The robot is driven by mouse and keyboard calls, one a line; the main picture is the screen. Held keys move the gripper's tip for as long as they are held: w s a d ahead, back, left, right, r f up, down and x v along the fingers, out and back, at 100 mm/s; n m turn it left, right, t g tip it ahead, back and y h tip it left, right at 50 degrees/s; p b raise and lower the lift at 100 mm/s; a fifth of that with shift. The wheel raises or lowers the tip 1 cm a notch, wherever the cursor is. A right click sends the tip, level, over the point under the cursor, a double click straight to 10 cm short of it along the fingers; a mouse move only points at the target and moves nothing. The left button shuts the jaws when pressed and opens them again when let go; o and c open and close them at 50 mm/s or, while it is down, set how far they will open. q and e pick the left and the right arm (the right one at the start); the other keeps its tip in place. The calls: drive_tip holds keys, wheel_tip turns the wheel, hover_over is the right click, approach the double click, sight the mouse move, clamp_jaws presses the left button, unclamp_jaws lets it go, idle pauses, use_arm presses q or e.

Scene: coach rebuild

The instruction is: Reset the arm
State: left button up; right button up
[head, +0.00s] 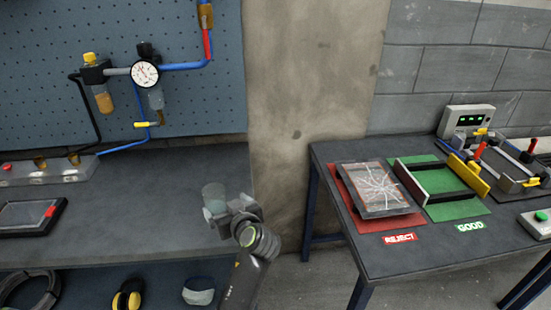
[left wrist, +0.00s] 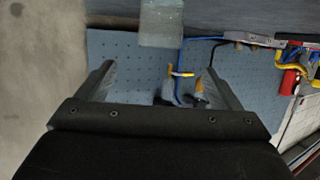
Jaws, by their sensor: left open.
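My left gripper (head: 230,209) is in the head view, in front of the right end of the grey bench. Its jaws are open, with the two fingers wide apart in the left wrist view (left wrist: 158,72). A translucent grey, cup-like piece (head: 213,195) shows just beyond the fingers. It also shows at the top middle of the left wrist view (left wrist: 161,22), with no finger closed on it. I cannot tell whether it touches the gripper. My right gripper is in neither view.
A pegboard (head: 120,40) with a gauge (head: 145,74) and blue tubing stands behind the workbench (head: 130,200). A tablet (head: 30,217) lies at left. On the right table (head: 410,260), a cracked panel (head: 376,187) lies on the red reject mat, beside a green mat (head: 458,211).

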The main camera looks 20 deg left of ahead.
use_arm(q)
drive_tip(key=s+a+f+m+g+h, duration=0.2)
drive_tip(key=s+a+f+m+h, duration=0.15)
drive_tip(key=s+f, duration=0.75)
drive_tip(key=s+d+f+m+g+h, duration=0.1)
drive_tip(key=s+d+m+g+h, duration=0.15)
drive_tip(key=s, duration=0.75)
drive_tip(key=s+d+f+m+g+h, duration=0.1)
drive_tip(key=s+d+m+h, duration=0.3)
drive_tip(key=s, duration=0.7)
wheel_tip(320, 180, down, 25)
drive_tip(key=a+g, duration=0.1)
drive_tip(key=a, duration=0.1)
drive_tip(key=s+d+f+g, duration=0.1)
drive_tip(key=s+f, duration=1.3)
drive_tip(key=s, duration=0.1)
drive_tip(key=shift+d+f+h, duration=0.15)
drive_tip(key=shift+f+h, duration=0.1)
drive_tip(key=shift+h, duration=0.05)
